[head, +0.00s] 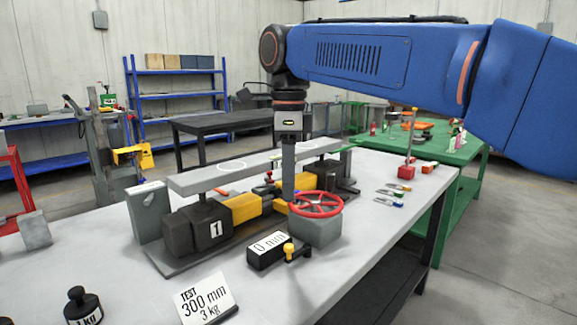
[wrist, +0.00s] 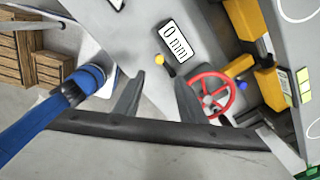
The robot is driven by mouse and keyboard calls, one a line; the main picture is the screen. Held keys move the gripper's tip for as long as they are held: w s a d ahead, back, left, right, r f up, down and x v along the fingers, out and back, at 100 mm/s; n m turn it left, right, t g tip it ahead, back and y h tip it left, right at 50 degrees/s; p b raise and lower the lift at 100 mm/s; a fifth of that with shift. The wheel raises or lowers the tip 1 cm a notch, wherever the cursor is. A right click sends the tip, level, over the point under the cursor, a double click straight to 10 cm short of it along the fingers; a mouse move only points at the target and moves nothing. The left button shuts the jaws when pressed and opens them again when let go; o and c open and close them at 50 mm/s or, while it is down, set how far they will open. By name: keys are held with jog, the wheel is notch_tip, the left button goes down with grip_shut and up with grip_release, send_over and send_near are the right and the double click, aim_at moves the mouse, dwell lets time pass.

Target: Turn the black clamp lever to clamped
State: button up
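A black "0 mm" readout (head: 269,250) and a yellow knob (head: 290,250) stand in front of the handwheel. A "300 mm 3 kg" card (head: 206,300) and a black weight (head: 82,306) are near the front. The table's right front is clear.

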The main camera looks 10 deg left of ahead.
notch_tip(320, 180, up, 3)
jog(key=shift+r, duration=0.1)
dwell(0.4)
jog(key=s+d+f+n+t, duration=0.15)
jog(key=d+f+n, duration=0.25)
jog(key=d, duration=0.8)
jog(key=s+d+f+n+t, duration=0.1)
jog(key=s+d+f+n, duration=0.3)
jog(key=d, duration=0.8)
jog(key=s+d+f+n, duration=0.2)
jog(key=s+d+f, duration=0.2)
jog(key=f, duration=0.3)
jog(key=s+d+f+n+t, duration=0.1)
jog(key=s+d+f+n, duration=0.2)
jog(key=d+f, duration=0.3)
jog(key=s+d+f+n+t, duration=0.1)
jog(key=s+d+f+n, duration=0.2)
jog(key=s+d+f, duration=0.2)
notch_tip(320, 180, down, 3)
jog(key=shift+s+d+f, duration=0.15)
jog(key=shift+s+d, duration=0.25)
jog(key=shift+s, duration=0.05)
